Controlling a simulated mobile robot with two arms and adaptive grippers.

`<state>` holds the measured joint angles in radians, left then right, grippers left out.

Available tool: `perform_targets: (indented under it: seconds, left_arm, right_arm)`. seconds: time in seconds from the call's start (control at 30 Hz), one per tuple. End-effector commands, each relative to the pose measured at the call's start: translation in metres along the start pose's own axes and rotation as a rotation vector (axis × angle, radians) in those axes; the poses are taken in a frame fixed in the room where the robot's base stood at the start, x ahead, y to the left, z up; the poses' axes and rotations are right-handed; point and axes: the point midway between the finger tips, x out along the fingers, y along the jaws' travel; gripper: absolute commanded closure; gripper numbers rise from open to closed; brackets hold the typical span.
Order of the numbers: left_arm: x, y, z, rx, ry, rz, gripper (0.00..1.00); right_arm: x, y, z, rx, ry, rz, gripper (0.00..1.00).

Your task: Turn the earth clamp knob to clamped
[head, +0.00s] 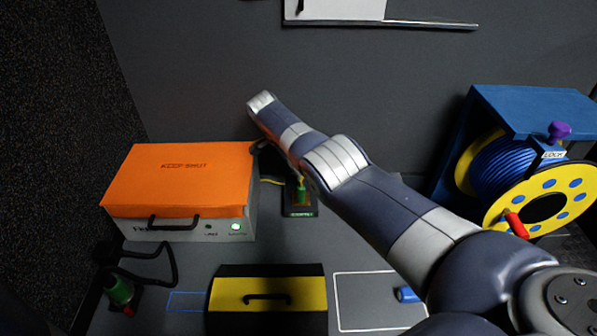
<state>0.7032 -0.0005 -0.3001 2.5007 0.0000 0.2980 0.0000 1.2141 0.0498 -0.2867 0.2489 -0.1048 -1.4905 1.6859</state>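A small dark base (300,212) stands on the grey surface, right of the orange-topped box. A green upright part (301,190) rises from it, partly hidden by my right arm; it looks like the earth clamp knob. A small green label is at the base's front, too small to read surely. My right arm reaches in from the lower right and crosses above the clamp. Dark parts of my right gripper (264,160) show beneath its wrist, between box and clamp; its fingertips are not clear. I cannot see whether it touches the knob. My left gripper is not in view.
An orange-topped box (180,180) marked KEEP SHUT has a lit green lamp. A yellow-black case (268,294) stands in front. A blue cable reel (520,165) with a purple LOCK knob stands right. A green connector (119,290) with black cable is at lower left.

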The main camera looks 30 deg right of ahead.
Motion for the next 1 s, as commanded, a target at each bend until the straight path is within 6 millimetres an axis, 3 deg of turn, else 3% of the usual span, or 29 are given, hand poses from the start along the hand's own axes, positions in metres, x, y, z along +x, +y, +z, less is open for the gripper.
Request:
perform_targets:
  seconds: [0.57, 0.6, 0.7, 1.0]
  left_arm:
    - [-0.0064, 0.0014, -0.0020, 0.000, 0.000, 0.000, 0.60]
    - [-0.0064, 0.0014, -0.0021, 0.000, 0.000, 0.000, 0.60]
    - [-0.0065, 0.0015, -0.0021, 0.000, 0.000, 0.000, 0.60]
    - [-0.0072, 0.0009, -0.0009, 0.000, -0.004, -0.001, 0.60]
  right_arm:
    - [0.0006, 0.0004, -0.0008, 0.022, 0.001, 0.011, 0.92]
    - [0.0006, 0.0003, -0.0009, 0.022, 0.001, 0.011, 0.65]
    - [0.0005, 0.0003, -0.0008, 0.022, 0.001, 0.010, 0.47]
    - [-0.0001, -0.0001, -0.0004, 0.021, 0.001, 0.009, 0.47]
